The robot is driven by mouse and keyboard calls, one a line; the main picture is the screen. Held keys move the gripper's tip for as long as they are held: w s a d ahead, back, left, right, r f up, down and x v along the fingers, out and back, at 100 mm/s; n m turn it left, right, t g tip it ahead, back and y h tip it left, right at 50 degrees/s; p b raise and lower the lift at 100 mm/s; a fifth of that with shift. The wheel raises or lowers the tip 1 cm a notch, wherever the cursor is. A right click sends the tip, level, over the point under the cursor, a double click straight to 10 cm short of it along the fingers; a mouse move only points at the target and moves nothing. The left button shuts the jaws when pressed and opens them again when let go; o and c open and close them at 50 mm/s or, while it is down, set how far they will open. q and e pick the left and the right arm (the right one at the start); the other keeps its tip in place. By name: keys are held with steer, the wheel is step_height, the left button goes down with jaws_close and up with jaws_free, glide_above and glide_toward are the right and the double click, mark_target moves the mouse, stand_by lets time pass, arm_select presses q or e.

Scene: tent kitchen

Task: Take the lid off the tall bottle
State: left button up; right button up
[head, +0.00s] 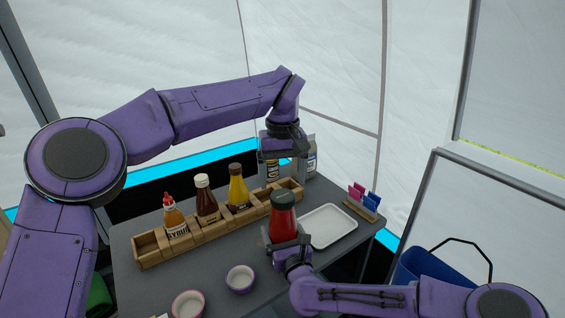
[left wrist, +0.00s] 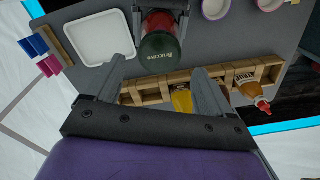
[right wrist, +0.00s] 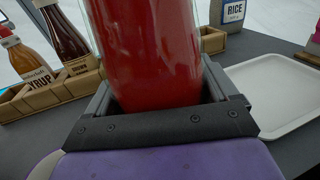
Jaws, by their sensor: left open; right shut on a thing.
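The tall bottle (head: 283,222) is red with a dark lid (head: 283,199) on top, and it stands upright at the front of the table. My right gripper (head: 287,243) is shut around its lower body; the red body fills the right wrist view (right wrist: 150,55). My left gripper (head: 270,156) is open and empty, above and behind the bottle, over the far end of the wooden rack. In the left wrist view the dark green lid (left wrist: 161,46) shows from above, just beyond the open fingers and not between them.
A wooden rack (head: 150,250) holds syrup (head: 175,220), brown sauce (head: 206,203) and mustard (head: 238,190) bottles. A white tray (head: 328,227) lies right of the red bottle. Two small bowls (head: 240,278) (head: 188,303) stand in front.

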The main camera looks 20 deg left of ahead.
mark_target(282, 195)
arm_select(q)
step_height(282, 195, down, 4)
steer(key=shift+f, duration=0.25)
steer(key=c, duration=1.1)
steer(key=n, duration=0.5)
steer(key=shift+r, duration=0.1)
steer(key=n, duration=0.3)
steer(key=shift+n, duration=0.3)
steer(key=n, duration=0.5)
steer(key=shift+n, duration=0.4)
steer(key=n, duration=2.7)
steer(key=shift+r, duration=0.1)
steer(key=n, duration=1.2)
steer(key=shift+n, duration=0.4)
steer(key=shift+w, duration=0.1)
